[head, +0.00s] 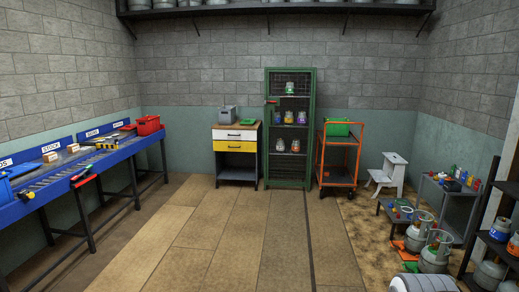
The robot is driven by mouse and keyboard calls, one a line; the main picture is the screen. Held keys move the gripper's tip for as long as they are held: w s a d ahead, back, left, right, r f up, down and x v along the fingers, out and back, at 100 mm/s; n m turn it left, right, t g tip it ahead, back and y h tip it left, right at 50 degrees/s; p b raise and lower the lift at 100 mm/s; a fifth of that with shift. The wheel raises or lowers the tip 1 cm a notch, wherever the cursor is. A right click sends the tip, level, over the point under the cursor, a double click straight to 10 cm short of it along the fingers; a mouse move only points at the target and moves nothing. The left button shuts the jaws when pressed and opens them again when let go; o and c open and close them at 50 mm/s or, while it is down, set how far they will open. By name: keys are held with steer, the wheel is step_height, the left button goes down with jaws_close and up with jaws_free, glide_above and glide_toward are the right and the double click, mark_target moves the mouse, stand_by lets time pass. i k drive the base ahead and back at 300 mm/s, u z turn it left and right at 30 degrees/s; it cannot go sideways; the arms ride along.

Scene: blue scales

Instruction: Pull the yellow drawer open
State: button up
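The yellow drawer (234,146) is the lower of two drawer fronts in a small cabinet against the back wall, left of centre. It has a dark handle and looks shut, flush with the white drawer (234,135) above it. The cabinet has a wooden top (228,126) and open dark shelving below. It stands far off across the floor. My gripper is not in view.
A green mesh cage (290,183) stands right of the cabinet, then an orange trolley (338,180). A long blue bench (20,208) runs along the left wall. Gas cylinders (435,250) crowd the right. The wooden floor (225,235) before the cabinet is clear.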

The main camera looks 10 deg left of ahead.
mark_target(251, 147)
steer(key=u, duration=0.2)
steer(key=i, duration=0.85)
steer(key=u, duration=0.6)
steer(key=i, duration=1.7)
steer(key=u, duration=0.55)
steer(key=i, duration=3.95)
steer(key=z, duration=0.85)
steer(key=i, duration=1.9)
steer(key=z, duration=0.5)
